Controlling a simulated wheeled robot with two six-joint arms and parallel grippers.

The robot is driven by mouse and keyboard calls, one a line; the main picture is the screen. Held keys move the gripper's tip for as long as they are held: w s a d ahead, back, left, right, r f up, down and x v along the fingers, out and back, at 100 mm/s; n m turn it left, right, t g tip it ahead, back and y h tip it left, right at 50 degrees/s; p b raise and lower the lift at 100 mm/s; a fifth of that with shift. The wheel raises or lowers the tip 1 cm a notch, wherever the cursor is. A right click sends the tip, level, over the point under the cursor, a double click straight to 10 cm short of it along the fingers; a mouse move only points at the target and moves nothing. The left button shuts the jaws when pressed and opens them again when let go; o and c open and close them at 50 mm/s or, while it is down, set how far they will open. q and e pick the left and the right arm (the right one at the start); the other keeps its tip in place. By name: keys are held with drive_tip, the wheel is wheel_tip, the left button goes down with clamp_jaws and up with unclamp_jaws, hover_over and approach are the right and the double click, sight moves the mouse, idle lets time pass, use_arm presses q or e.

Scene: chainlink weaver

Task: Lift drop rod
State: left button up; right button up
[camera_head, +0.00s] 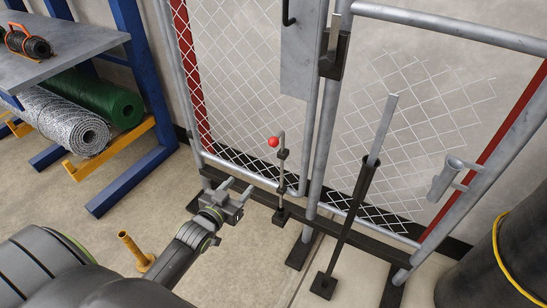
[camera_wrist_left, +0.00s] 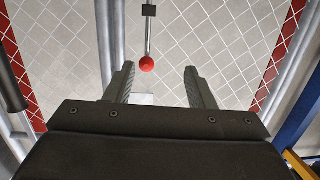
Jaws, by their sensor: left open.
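The drop rod (camera_head: 282,170) is a thin grey upright rod on the gate's lower frame. Its bent top ends in a red ball knob (camera_head: 273,142), and dark brackets hold it. My left gripper (camera_head: 237,187) is open and empty, left of the rod and lower than the knob, apart from it. In the left wrist view the red knob (camera_wrist_left: 146,64) appears between the tips of my open left gripper (camera_wrist_left: 159,68), beyond them, with the rod (camera_wrist_left: 149,35) running up from it. My right gripper is not in view.
The chain-link gate (camera_head: 240,80) stands behind the rod. A yellow upright tube (camera_head: 136,252) stands by my left arm. A blue rack (camera_head: 128,188) with mesh rolls is at left. A dark barrel (camera_head: 500,262) is at right.

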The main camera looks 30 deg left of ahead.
sight(271, 145)
use_arm(q)
wheel_tip(271, 145, up, 4)
drive_tip(key=w+d+r+t+b, duration=0.1)
drive_tip(key=d+t, duration=0.1)
drive_tip(key=shift+h, duration=0.4)
drive_tip(key=w+b, duration=0.1)
drive_tip(key=w, duration=0.9)
drive_tip(key=w+b, duration=0.1)
drive_tip(key=w, duration=0.4)
drive_tip(key=shift+w+f+b, duration=0.3)
drive_tip(key=shift+f+b, duration=0.05)
drive_tip(key=shift+w+d, duration=0.1)
drive_tip(key=shift+w, duration=0.55)
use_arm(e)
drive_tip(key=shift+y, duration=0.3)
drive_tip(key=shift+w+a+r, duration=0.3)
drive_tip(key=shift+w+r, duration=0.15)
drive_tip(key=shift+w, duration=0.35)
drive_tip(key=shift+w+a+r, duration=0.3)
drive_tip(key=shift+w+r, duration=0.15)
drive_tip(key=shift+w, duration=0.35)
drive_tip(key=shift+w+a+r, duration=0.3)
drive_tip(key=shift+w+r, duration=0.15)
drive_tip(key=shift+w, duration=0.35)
use_arm(q)
clamp_jaws()
